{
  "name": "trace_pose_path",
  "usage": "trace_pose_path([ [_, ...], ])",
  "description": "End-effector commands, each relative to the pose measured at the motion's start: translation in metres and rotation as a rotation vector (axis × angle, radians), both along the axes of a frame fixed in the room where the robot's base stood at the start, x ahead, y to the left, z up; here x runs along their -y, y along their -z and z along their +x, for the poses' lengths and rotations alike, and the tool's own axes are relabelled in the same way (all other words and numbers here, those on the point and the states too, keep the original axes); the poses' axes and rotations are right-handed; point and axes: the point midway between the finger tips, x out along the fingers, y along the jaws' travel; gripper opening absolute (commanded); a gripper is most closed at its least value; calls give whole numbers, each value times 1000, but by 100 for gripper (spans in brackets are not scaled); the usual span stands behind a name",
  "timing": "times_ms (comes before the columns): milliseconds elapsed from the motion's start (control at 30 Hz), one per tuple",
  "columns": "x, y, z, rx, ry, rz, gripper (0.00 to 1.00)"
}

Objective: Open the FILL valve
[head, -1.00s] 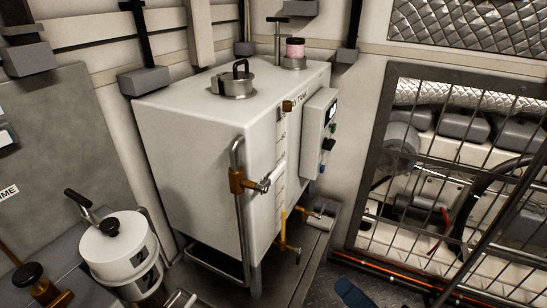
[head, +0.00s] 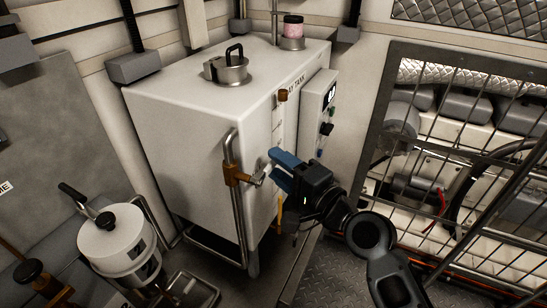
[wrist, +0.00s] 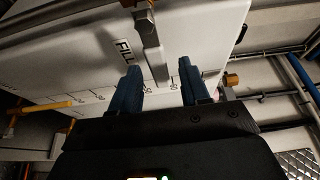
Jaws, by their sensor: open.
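The FILL valve (head: 236,175) has a brass body on the vertical metal pipe at the front corner of the white tank (head: 180,140). Its lever (wrist: 151,45) is a grey metal bar beside the FILL label (wrist: 125,51) in the wrist view. In the head view my gripper (head: 271,164), with blue fingers, is at the lever's right end. In the wrist view my gripper (wrist: 158,69) is open, and the lever's end appears between the two fingertips. I cannot tell whether either finger touches it. My fingers partly hide the lever's end in the head view.
A yellow-handled valve (wrist: 56,105) sits lower on the tank, mostly behind my arm in the head view. A control box (head: 318,112) is on the tank's right side. A white canister (head: 118,243) stands at left, and a metal cage (head: 465,190) is at right.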

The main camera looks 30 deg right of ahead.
Motion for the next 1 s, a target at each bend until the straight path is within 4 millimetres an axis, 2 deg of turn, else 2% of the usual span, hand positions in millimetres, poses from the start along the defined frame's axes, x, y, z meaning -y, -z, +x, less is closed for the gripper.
trace_pose_path([
  [200, -4, 0, 20, 0, 1, -1, 46],
  [500, -5, 0, 22, 0, 1, -1, 46],
  [1000, -5, 1, 22, -1, 1, -1, 0],
])
